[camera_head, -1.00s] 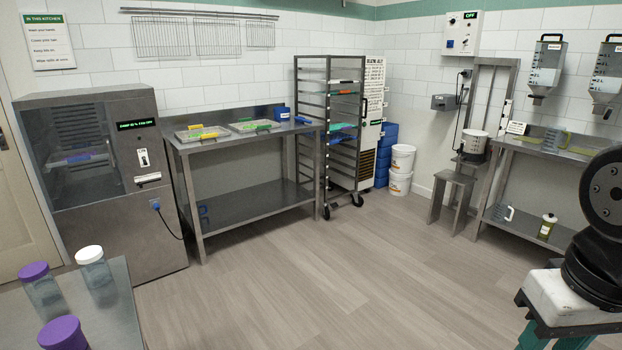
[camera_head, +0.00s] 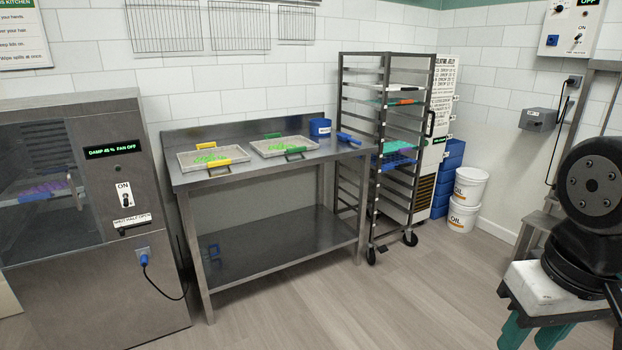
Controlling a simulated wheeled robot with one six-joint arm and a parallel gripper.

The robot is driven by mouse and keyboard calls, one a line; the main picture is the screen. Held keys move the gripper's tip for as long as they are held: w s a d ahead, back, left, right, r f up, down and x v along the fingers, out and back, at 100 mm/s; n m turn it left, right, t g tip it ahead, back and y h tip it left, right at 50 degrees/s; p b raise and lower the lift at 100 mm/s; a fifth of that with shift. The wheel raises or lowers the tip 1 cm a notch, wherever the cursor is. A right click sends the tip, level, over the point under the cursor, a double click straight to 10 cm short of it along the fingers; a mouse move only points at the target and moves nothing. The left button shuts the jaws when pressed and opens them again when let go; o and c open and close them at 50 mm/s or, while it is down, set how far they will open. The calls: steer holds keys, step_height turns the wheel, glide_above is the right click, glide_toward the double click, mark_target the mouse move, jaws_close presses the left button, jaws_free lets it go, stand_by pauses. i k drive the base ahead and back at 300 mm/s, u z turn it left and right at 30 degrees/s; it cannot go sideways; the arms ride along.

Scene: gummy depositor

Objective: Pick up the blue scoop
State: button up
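A blue item with a long handle (camera_head: 347,138), which looks like the blue scoop, lies at the right end of the steel table (camera_head: 270,170), its handle pointing toward the table's right edge. It is small in view, so its bowl is not clear. A blue tub (camera_head: 320,128) stands just behind it to the left. Another small blue looped item (camera_head: 213,251) shows at the left of the table's lower shelf; I cannot tell what it is. Part of my own arm shows at the right edge.
Two trays with green pieces, a left one (camera_head: 191,161) and a right one (camera_head: 263,148), lie on the table. A wheeled rack (camera_head: 375,225) stands right of it, a steel cabinet (camera_head: 80,290) left. White oil buckets (camera_head: 465,200) are farther right. The floor in front is clear.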

mark_target(349, 140)
steer(key=z, duration=0.15)
steer(key=i, duration=2.25)
steer(key=z, duration=0.55)
steer(key=i, duration=1.35)
